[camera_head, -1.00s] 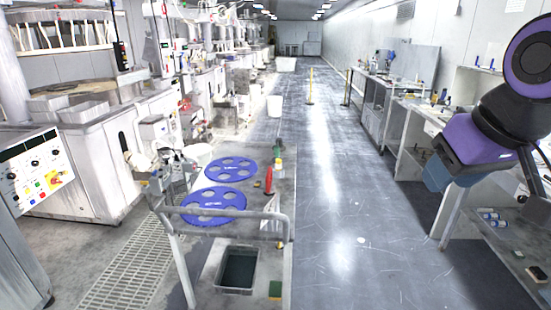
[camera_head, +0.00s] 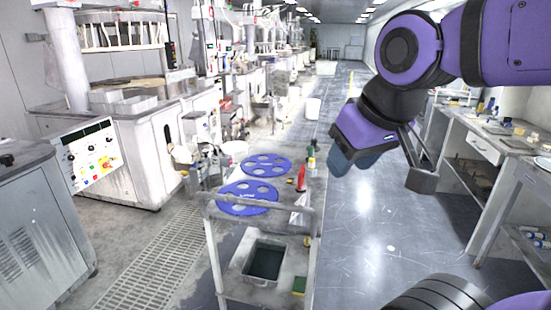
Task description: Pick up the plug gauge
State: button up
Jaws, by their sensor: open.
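I cannot pick out the plug gauge with certainty at this size. Small blue-and-white cylinders (camera_head: 536,238) lie on the lower shelf of the right bench, too small to identify.
A grey cart (camera_head: 308,226) carries two blue perforated discs (camera_head: 248,198), (camera_head: 267,165), a red-handled item (camera_head: 301,177) and a small bottle (camera_head: 311,163). Polishing machines line the left. The right bench (camera_head: 515,141) holds small parts.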

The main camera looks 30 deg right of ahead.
aim_at(311, 149)
jog(key=i+l+u, duration=0.2)
jog(key=l, duration=0.25)
jog(key=i+l+u, duration=0.25)
jog(key=l, duration=0.25)
jog(key=l+u, duration=0.2)
jog(key=l, duration=0.25)
jog(key=l+u, duration=0.2)
jog(key=l, duration=0.35)
jog(key=i+l, duration=0.1)
jog(key=l, duration=0.75)
jog(key=i+l, duration=0.15)
jog(key=l, duration=0.7)
jog(key=i+l+u, duration=0.1)
jog(key=l, duration=0.75)
